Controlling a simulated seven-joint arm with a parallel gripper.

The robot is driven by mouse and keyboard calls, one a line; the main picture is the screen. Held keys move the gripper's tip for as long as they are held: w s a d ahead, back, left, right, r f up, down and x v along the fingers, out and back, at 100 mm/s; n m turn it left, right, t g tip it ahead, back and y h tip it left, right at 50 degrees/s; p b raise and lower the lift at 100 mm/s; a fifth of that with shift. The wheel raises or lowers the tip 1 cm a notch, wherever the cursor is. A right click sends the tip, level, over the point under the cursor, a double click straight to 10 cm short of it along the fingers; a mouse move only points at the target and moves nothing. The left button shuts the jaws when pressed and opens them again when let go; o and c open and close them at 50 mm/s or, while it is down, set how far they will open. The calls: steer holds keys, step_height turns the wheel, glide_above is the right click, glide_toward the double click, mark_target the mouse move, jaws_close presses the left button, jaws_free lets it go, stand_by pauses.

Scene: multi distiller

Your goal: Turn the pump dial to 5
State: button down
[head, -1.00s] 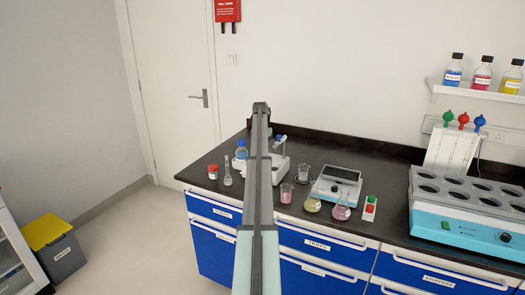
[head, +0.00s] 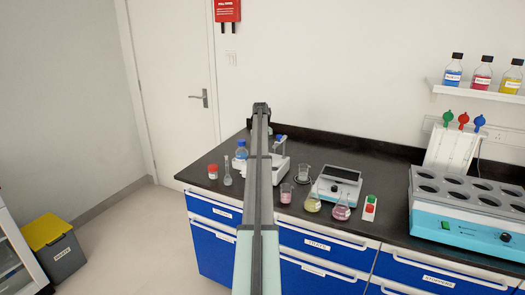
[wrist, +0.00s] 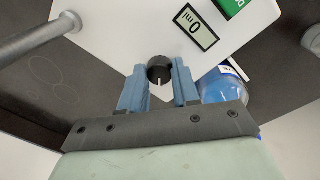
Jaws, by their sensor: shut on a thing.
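The white pump (wrist: 215,75) fills the upper middle of the wrist view. Its round black dial (wrist: 159,66) has a white pointer mark directed toward the bottom of the picture. A small display (wrist: 195,27) on the pump appears to read 0 ml. My gripper (wrist: 158,84) has its blue fingers on either side of the dial and is shut on it. In the head view the pump (head: 280,169) stands on the dark bench, partly hidden by my arm, which also hides the dial and fingers.
A blue-capped bottle (wrist: 220,84) is close to the right finger. A flask (head: 228,175) and a red-capped jar (head: 213,171) stand left of the pump. A beaker (head: 303,173), coloured flasks and a balance (head: 338,184) stand to its right.

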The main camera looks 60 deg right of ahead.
steer(key=shift+n, duration=0.6)
steer(key=c, duration=0.8)
jaws_free()
steer(key=shift+r, duration=0.1)
steer(key=r, duration=1.3)
steer(key=shift+w+a+r, duration=0.2)
steer(key=shift+a+r, duration=0.1)
steer(key=shift+r, duration=0.05)
